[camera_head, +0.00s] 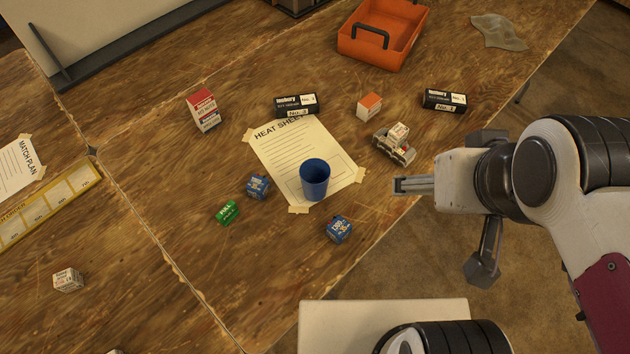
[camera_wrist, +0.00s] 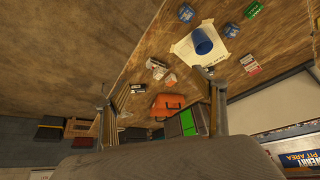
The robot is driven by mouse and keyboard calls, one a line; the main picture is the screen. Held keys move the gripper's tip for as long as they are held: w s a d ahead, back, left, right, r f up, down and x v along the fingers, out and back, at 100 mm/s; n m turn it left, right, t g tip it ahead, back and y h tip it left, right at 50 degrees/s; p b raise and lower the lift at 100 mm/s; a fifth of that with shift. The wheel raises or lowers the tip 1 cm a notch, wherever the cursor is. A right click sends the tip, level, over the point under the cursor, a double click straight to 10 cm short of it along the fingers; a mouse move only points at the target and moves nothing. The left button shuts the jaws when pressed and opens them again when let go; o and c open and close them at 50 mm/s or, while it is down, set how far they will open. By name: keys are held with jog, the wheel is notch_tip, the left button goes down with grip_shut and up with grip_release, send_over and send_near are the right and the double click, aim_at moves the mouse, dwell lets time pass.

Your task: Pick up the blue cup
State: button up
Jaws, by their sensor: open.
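The blue cup (camera_head: 315,180) stands upright on the lower part of the taped paper sheet (camera_head: 290,150) on the wooden table. It also shows in the wrist view, at the upper right (camera_wrist: 202,42), on the same sheet. My gripper (camera_head: 400,185) is to the right of the cup in the head view, apart from it, past the paper's right edge. In the wrist view its two fingers stand wide apart (camera_wrist: 160,100) with nothing held between them. The cup is not hidden in either view.
Blue boxes (camera_head: 258,187) (camera_head: 339,229) and a green box (camera_head: 227,212) lie near the cup. Black cylinders (camera_head: 297,106) (camera_head: 444,100), an orange-topped box (camera_head: 369,106), a grey gadget (camera_head: 394,146) and a red-white box (camera_head: 203,110) stand farther back. An orange tray (camera_head: 350,48) is behind.

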jog(key=w+a+m+t+y, duration=0.15)
jog(key=w+a+y, duration=0.25)
jog(key=w+a, duration=1.3)
jog(key=w+a+f+m+t, duration=0.25)
jog(key=w+a+f, duration=0.25)
jog(key=w+a, duration=0.35)
jog(key=m+t+h, duration=0.3)
jog(key=h, duration=1)
send_near(306, 183)
jog(key=x, duration=0.6)
jog(key=shift+d, duration=0.1)
jog(key=shift+x, duration=1.25)
